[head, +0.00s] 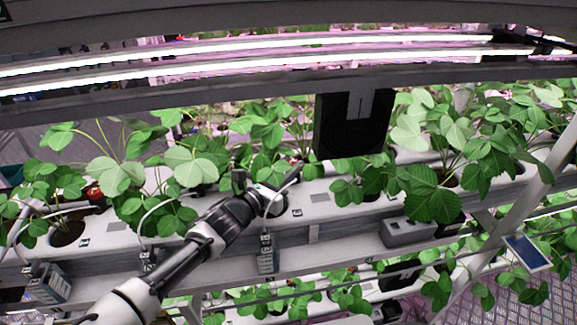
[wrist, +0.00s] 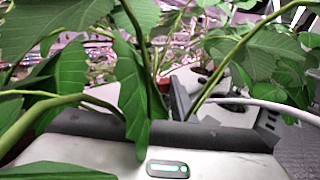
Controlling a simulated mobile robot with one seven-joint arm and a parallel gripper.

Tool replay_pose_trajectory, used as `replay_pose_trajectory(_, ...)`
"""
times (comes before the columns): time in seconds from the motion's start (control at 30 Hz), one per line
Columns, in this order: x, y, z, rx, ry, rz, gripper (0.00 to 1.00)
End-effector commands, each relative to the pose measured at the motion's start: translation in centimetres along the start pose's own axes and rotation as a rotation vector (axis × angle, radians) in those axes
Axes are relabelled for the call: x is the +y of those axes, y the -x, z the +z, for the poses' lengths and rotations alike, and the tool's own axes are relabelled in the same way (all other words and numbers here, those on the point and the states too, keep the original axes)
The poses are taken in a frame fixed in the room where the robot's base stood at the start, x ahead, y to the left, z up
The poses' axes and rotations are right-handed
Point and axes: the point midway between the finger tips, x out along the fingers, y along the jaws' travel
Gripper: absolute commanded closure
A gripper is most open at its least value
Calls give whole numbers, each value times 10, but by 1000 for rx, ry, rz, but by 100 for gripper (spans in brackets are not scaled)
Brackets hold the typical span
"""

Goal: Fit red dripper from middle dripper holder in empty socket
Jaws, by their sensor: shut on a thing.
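My gripper (head: 268,187) is over the white planting trough, among leaves near the middle of the head view. It is shut on the red dripper, which the jaws and leaves mostly hide. A thin white tube rises from the middle dripper holder (head: 268,256) toward my gripper. I cannot make out the empty socket clearly.
Strawberry plants (head: 128,175) crowd the white trough (head: 313,205), and leaves block much of the wrist view. A black panel (head: 352,125) hangs above. Another dripper holder (head: 48,281) is at lower left. A grey box (head: 408,232) is right of the middle holder. Metal rails cross above and below.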

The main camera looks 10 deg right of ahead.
Motion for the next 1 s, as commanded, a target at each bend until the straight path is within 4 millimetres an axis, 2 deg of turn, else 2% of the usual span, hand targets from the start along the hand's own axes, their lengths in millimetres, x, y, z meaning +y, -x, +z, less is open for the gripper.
replay_pose_trajectory(0.37, 0, 0, -7, 0, 0, 0, 100)
replay_pose_trajectory(0.4, 0, 0, -8, 0, 0, 0, 75)
replay_pose_trajectory(0.53, 0, 0, -7, 0, 0, 0, 55)
replay_pose_trajectory(0.73, 0, 0, -7, 0, 0, 0, 55)
replay_pose_trajectory(0.83, 0, 0, -7, 0, 0, 0, 39)
replay_pose_trajectory(1.0, 0, 0, -7, 0, 0, 0, 39)
